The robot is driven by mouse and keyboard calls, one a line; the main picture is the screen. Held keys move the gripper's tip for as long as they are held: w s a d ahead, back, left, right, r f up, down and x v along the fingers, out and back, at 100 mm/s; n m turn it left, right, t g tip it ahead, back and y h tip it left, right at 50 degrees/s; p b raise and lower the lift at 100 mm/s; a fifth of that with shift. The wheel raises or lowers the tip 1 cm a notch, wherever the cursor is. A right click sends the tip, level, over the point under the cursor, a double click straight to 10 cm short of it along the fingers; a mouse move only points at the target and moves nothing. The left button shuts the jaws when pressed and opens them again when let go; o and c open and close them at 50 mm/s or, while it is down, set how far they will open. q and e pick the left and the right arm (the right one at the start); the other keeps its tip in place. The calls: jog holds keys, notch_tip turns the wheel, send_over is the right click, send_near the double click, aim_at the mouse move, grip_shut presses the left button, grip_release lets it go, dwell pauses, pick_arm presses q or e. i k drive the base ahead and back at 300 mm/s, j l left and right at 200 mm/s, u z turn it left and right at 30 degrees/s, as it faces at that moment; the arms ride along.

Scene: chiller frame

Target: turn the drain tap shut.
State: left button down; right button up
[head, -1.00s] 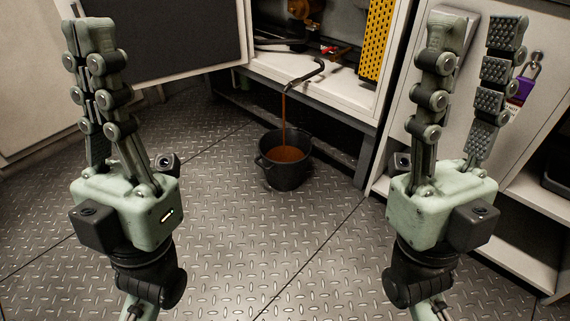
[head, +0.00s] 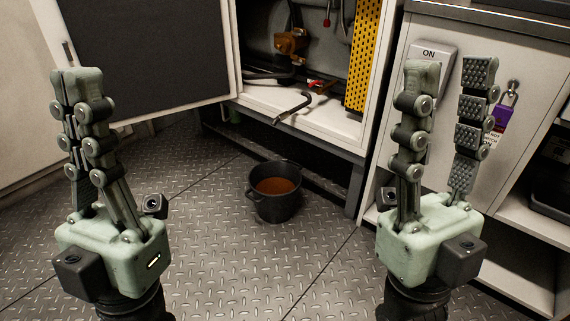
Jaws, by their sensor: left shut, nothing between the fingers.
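The drain tap (head: 318,86) has a red handle and sits low inside the open cabinet, in the middle of the head view. Its dark bent spout (head: 292,109) sticks out over the cabinet's front edge. No stream shows below the spout. A black bucket (head: 273,208) stands on the floor under it with brown liquid (head: 276,186) inside. My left gripper (head: 76,78) is shut and empty, upright in front of the cabinet door, well left of the tap. My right gripper (head: 449,72) is open and empty, to the right of the tap. Neither gripper touches the tap.
The open cabinet door (head: 150,45) swings out to the left. A yellow perforated panel (head: 365,55) stands at the opening's right side. A brass-coloured fitting (head: 292,43) is above the tap. At right are an ON switch box (head: 440,55) and a purple padlock (head: 504,116). The floor around the bucket is clear.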

aim_at(319, 83)
jog(key=i+j+u, duration=0.2)
jog(key=i, duration=1.55)
jog(key=l, duration=0.1)
